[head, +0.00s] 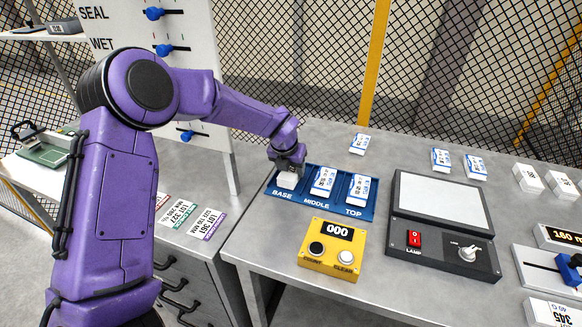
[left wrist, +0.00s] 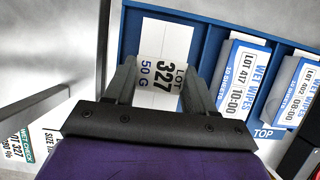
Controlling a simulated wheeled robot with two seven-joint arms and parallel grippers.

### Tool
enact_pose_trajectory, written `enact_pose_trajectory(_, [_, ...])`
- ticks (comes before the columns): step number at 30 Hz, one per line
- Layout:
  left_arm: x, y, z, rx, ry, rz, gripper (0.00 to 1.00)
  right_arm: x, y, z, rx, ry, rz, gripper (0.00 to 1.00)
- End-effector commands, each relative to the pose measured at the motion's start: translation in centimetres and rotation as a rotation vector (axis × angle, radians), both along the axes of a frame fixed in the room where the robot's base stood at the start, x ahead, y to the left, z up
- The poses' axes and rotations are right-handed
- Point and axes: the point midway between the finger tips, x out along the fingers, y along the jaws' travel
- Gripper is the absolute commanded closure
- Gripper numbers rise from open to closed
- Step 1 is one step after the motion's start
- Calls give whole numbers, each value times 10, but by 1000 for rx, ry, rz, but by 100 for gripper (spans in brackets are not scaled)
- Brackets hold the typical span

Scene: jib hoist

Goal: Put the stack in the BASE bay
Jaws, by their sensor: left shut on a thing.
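A blue tray (head: 331,208) on the table has three bays labelled BASE, MIDDLE and TOP. My left gripper (head: 288,168) points down over the BASE bay at the tray's left end. It is shut on a white stack (head: 287,181), whose top label reads LOT 327, 50 G in the left wrist view (left wrist: 166,42). The stack is at the BASE bay; I cannot tell whether it rests on the floor. A wet wipes pack (head: 324,181) lies in MIDDLE and another (head: 359,188) in TOP. My right gripper is not in view.
A yellow counter box (head: 331,262) showing 000 stands in front of the tray. A lamp panel (head: 441,205) is to the right. Several loose packs lie behind, one of them (head: 360,144) just behind the tray. A white board (head: 205,85) with blue knobs stands left.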

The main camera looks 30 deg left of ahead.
Motion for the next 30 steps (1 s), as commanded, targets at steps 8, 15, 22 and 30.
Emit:
enact_pose_trajectory(8, [0,0,-2,0,1,0,20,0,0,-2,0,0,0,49])
enact_pose_trajectory(15, [-2,-1,7,-1,-1,1,20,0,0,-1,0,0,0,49])
enact_pose_trajectory(22, [-23,-6,59,-3,-6,0,20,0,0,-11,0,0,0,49])
enact_pose_trajectory(30, [-43,-10,105,-2,0,1,20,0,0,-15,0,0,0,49])
